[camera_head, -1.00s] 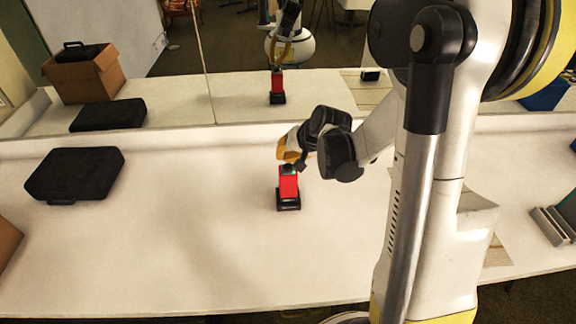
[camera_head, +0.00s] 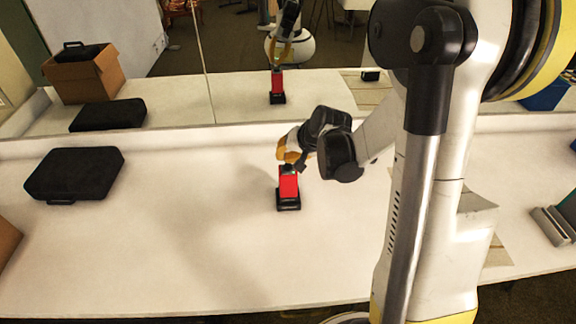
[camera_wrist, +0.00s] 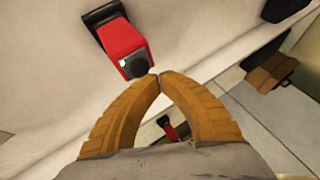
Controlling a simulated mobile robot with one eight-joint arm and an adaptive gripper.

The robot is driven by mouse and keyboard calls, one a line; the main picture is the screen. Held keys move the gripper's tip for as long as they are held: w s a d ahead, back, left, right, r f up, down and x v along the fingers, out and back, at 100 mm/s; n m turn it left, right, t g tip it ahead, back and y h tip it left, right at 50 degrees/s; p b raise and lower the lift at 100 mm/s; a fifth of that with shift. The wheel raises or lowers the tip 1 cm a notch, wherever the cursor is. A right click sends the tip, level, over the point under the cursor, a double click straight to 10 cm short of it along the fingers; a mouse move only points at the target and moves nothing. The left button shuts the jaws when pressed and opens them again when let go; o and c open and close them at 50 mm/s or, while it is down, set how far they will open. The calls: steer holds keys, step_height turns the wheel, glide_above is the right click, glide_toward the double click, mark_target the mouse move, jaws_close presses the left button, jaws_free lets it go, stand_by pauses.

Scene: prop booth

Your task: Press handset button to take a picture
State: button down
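The red handset (camera_head: 288,184) stands upright in a black base (camera_head: 288,203) on the white table. In the wrist view the red handset (camera_wrist: 125,45) shows a round dark button (camera_wrist: 136,68) on its top end. My gripper (camera_head: 291,163) is just above the handset's top in the head view. In the wrist view my gripper's two orange fingers (camera_wrist: 159,80) have their tips together, right beside the button. Nothing shows between them. I cannot tell whether a fingertip touches the button.
A black case (camera_head: 75,174) lies at the table's left. A mirror behind the table reflects the handset, the case and a cardboard box (camera_head: 85,78). A brown box edge (camera_head: 8,243) shows at far left. The table (camera_head: 190,270) is clear around the handset.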

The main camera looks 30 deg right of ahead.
steer(key=shift+f, duration=0.35)
steer(key=shift+f+b, duration=0.45)
steer(key=shift+b, duration=0.2)
steer(key=shift+r, duration=0.1)
stand_by(0.5)
steer(key=shift+r+p, duration=0.6)
steer(key=shift+r, duration=0.2)
steer(key=shift+r, duration=0.1)
step_height(320, 180, up, 5)
steer(key=p, duration=0.3)
steer(key=shift+p, duration=0.4)
